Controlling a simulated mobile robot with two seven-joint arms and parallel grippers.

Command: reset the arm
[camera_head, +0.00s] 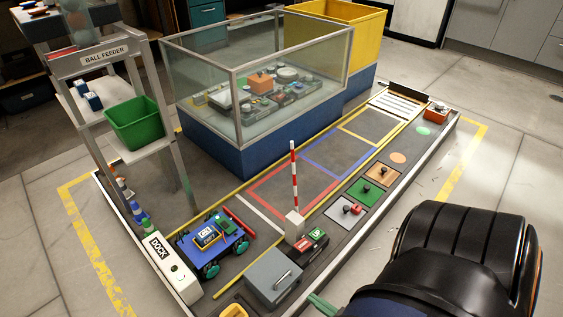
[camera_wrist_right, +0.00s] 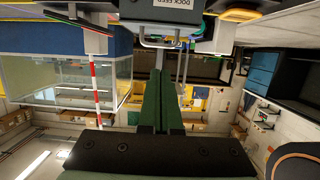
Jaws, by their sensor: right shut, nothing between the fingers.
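A red and white striped arm (camera_head: 294,180) stands upright on a white post (camera_head: 294,226) at the bench's middle. Beside the post is a small dark box with a red and a green button (camera_head: 312,240). The striped arm also shows in the right wrist view (camera_wrist_right: 94,85), where the scene appears upside down. My right gripper (camera_head: 318,301) shows only as green fingertips at the bottom edge of the head view, near the grey handled box. In the right wrist view its green fingers (camera_wrist_right: 158,95) are together and empty. My left gripper is not in view.
A grey box with a handle (camera_head: 272,278) sits in front of the post. A blue cart (camera_head: 212,242) stands left, beside the white dock (camera_head: 174,264). Several switch plates, one green (camera_head: 367,192), line the right side. A glass case (camera_head: 262,85) stands behind.

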